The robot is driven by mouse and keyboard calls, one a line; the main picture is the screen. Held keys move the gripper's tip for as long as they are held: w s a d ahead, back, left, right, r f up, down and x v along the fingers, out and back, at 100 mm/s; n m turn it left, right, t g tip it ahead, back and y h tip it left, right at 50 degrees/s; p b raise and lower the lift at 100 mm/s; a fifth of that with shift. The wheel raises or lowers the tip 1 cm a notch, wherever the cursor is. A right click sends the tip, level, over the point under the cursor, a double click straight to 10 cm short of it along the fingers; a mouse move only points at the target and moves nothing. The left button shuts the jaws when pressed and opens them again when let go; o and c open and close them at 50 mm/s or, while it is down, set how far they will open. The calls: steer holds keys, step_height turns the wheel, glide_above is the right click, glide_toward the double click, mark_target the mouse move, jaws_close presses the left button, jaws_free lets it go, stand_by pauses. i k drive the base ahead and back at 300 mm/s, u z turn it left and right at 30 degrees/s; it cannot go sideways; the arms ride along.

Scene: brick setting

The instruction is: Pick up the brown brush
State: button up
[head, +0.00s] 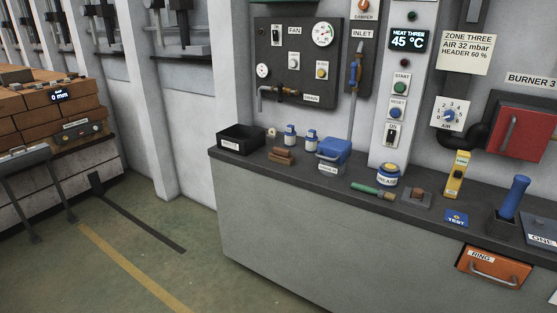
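A brown blocky object (281,155) lies on the dark worktop, right of the black bin and in front of small blue-and-white bottles. It looks like the brown brush, but it is too small to make out bristles. A green-handled tool (372,191) with a brownish end lies farther right on the same worktop. A small brown piece (417,194) sits on a dark plate beside it. My gripper is not in view.
The worktop (340,182) also bears a black bin (241,139), a blue box (334,152), a round blue-and-yellow tin (387,175) and a yellow device (457,174). An orange drawer (494,268) is below at right. The green floor (150,255) before the bench is clear.

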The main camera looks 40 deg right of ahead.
mark_target(277, 155)
steer(key=z, duration=0.05)
steer(key=i, duration=1)
steer(key=u, duration=0.05)
